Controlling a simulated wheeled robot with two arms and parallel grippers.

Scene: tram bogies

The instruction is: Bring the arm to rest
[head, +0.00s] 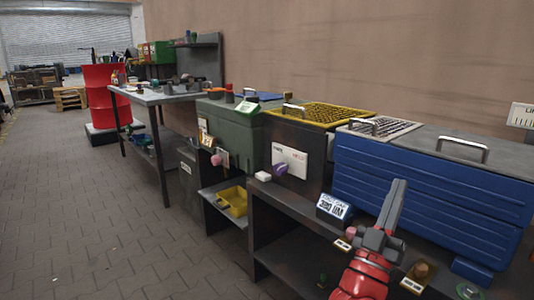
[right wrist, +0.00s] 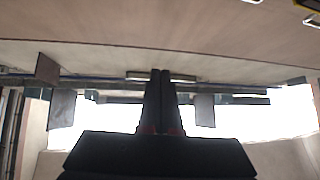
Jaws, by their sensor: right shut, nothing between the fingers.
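My right gripper (head: 394,205) is at the lower right in the head view, on a red and grey arm that comes up from the bottom edge. Its fingers point up and stand together, in front of the blue ribbed box. In the right wrist view the two dark fingers (right wrist: 160,103) are side by side with nothing between them. The wrist camera faces the wall and the bright ceiling area. My left gripper is in neither view.
The blue box (head: 420,190) with a grey lid stands behind the gripper. Left of it are a yellow-topped unit (head: 322,113), a green box (head: 232,130) and a workbench (head: 160,97). A red drum (head: 105,95) stands farther back. The paved floor (head: 90,200) at left is clear.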

